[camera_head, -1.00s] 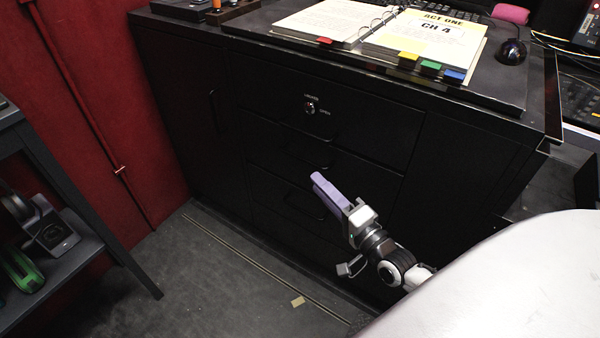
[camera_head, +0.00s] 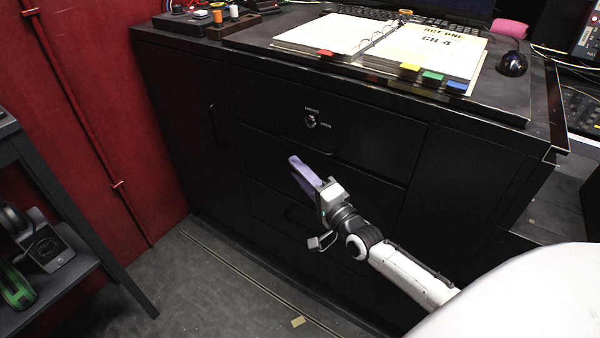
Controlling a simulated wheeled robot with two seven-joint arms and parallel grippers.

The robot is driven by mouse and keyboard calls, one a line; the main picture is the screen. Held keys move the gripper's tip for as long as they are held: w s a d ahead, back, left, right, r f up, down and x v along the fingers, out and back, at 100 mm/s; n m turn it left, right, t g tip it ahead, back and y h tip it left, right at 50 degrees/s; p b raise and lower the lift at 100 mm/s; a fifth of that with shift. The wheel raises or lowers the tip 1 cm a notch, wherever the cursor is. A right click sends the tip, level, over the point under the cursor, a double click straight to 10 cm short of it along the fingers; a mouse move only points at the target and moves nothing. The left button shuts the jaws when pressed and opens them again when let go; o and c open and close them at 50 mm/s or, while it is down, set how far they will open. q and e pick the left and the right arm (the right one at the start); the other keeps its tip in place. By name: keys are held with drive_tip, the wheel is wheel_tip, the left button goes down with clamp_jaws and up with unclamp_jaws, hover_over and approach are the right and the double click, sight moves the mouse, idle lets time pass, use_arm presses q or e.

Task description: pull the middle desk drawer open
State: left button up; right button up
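The black desk has a stack of drawers in its front. The middle drawer (camera_head: 268,158) lies below the top drawer (camera_head: 285,105) with the keyed lock and looks closed. My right gripper (camera_head: 298,170), with purple fingers, is in front of the middle drawer, pointing up and left. It covers part of the drawer front, and the middle handle does not show clearly behind it. I cannot tell whether the fingers touch it or how far apart they are. My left gripper is not in view.
An open binder (camera_head: 420,50) and a black mouse (camera_head: 512,64) lie on the desk top. A dark shelf (camera_head: 70,275) stands at the left. The floor (camera_head: 205,270) before the desk is mostly clear.

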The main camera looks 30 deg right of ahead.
clamp_jaws()
idle(1.3)
